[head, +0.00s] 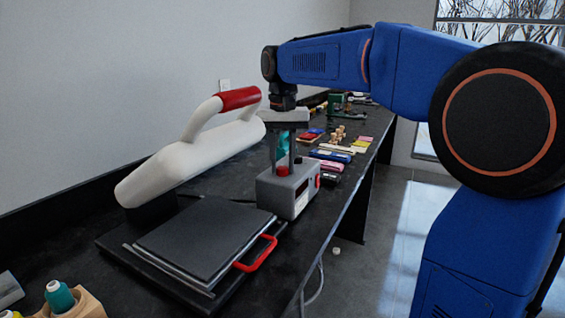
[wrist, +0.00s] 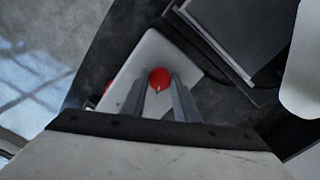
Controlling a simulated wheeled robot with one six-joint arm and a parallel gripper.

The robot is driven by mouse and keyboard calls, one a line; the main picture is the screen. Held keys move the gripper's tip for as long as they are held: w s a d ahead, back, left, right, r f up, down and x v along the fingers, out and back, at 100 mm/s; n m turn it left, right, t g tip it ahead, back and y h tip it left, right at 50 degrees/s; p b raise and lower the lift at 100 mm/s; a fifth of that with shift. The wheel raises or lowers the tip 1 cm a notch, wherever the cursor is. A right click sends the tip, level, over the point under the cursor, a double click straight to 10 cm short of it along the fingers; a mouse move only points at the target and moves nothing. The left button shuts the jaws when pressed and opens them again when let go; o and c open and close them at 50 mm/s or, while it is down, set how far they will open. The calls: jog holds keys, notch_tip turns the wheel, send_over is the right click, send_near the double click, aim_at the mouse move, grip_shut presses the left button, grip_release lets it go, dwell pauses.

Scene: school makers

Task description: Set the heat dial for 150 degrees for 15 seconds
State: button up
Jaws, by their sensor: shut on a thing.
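A grey control box (head: 287,193) stands on the black bench beside a heat press. A red dial (head: 283,171) sits on its top, and another red knob (head: 318,181) is on its right side. My gripper (head: 282,166) points straight down over the box, with its fingers at the top dial. In the wrist view the fingers (wrist: 160,88) are on both sides of the red dial (wrist: 160,77), shut on it. A pale mark shows on the dial's near edge. A dark display on the box's front is too small to read.
The heat press has a raised white upper arm (head: 190,160) with a red grip, and a dark lower plate (head: 205,238) with a red handle (head: 258,254). Coloured boxes (head: 328,166) and wooden blocks lie farther along the bench. Thread spools (head: 60,297) are at the near left.

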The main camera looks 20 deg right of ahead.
aim_at(283, 168)
jog(key=o, duration=1.1)
jog(key=shift+c, duration=0.2)
jog(key=shift+r, duration=0.1)
notch_tip(283, 168, up, 17)
jog(key=shift+r, duration=0.15)
jog(key=s+d+f+n+t, duration=0.1)
jog(key=s+d+f+t, duration=0.1)
jog(key=s+f, duration=1.2)
jog(key=s+d+f+n+t, duration=0.2)
jog(key=s+d+f, duration=0.3)
jog(key=s+f, duration=1)
notch_tip(283, 168, down, 7)
jog(key=shift+s+d+r+t, duration=0.15)
jog(key=shift+s+d+t, duration=0.1)
jog(key=shift+t, duration=0.15)
